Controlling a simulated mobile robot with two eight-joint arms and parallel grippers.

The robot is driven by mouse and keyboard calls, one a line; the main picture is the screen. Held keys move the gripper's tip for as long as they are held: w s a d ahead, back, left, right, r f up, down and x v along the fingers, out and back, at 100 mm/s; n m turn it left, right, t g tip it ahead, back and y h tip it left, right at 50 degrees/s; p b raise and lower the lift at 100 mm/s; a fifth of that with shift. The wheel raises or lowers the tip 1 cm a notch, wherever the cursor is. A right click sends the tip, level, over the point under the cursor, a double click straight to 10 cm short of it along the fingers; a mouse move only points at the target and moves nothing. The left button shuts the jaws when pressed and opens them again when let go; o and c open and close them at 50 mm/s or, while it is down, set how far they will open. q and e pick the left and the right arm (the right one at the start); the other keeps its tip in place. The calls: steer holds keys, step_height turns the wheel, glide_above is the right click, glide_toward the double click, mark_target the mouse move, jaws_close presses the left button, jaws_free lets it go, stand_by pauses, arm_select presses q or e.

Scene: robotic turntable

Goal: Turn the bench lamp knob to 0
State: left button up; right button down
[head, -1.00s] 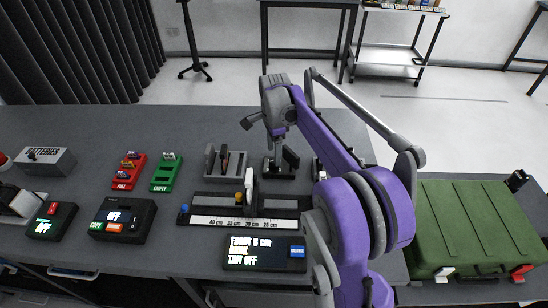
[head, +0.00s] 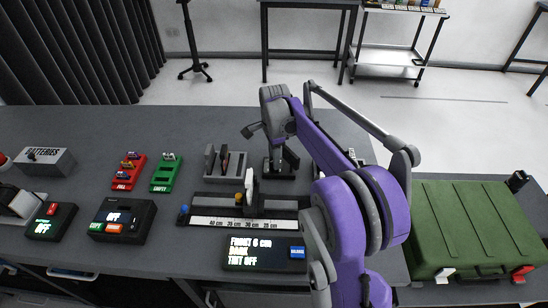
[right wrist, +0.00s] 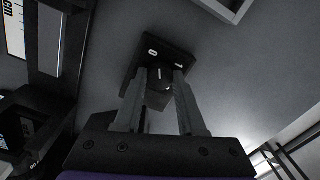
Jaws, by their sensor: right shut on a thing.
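The bench lamp knob (right wrist: 160,84) is a round dark knob on a small black box (right wrist: 150,56) in the right wrist view. White marks like 0 and 1 stand at the box's far edge. A pale line shows on the knob, but I cannot tell which mark it points at. The fingers of my right gripper (right wrist: 159,82) stand on both sides of the knob and are shut on it. In the head view my right gripper (head: 277,138) is at the black box, and the knob is hidden there. My left gripper is not in view.
A ruler rail (head: 235,223) and a black display box (head: 262,250) with lit text lie in front. Red (head: 128,170) and green (head: 164,173) trays and switch boxes stand left. A green case (head: 470,225) lies right. Clear grey bench top lies behind.

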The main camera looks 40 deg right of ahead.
steer(key=shift+n, duration=1.6)
steer(key=c, duration=0.5)
jaws_free()
step_height(320, 180, up, 11)
steer(key=p, duration=0.1)
steer(key=shift+s, duration=0.15)
steer(key=shift+f, duration=0.15)
